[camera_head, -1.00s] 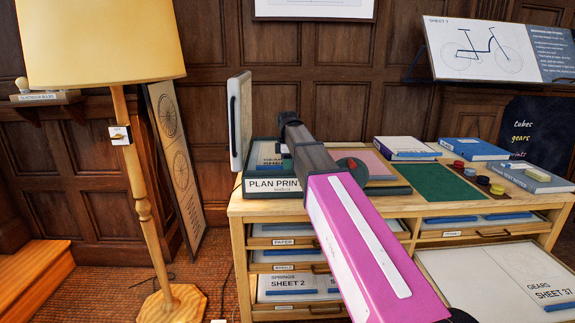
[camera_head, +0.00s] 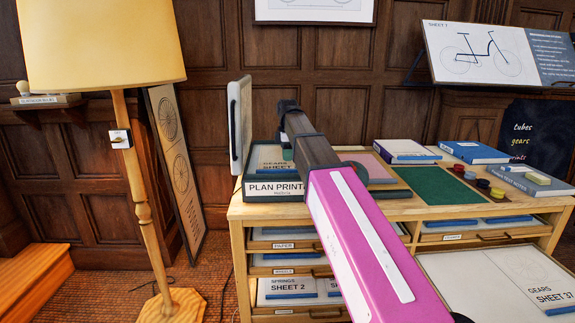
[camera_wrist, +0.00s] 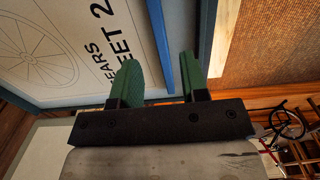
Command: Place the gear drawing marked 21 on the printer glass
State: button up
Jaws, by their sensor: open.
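A white gear drawing lies flat on the plan printer (camera_head: 275,188), under its raised lid (camera_head: 240,125). In the wrist view the drawing (camera_wrist: 60,85) shows a wheel outline, the end of "GEARS" and "SHEET 2"; the rest of the number is cut off. A blue strip (camera_wrist: 162,50) runs along its edge. My gripper (camera_wrist: 157,75) is open, its two green fingers apart on either side of the blue strip's line. Whether they touch it I cannot tell. In the head view my gripper (camera_head: 287,154) is over the printer, partly hidden by my arm.
A wooden cabinet (camera_head: 238,209) carries the printer, books (camera_head: 474,151), a green mat (camera_head: 436,183) and small round pots. Open drawers below hold other sheets, including "SPRINGS SHEET 2" (camera_head: 290,287) and "GEARS SHEET 37" (camera_head: 540,285). A floor lamp (camera_head: 135,190) stands at left.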

notch_tip(320, 180, up, 6)
jog(key=shift+r, duration=0.15)
jog(key=shift+s, duration=0.15)
dwell(0.3)
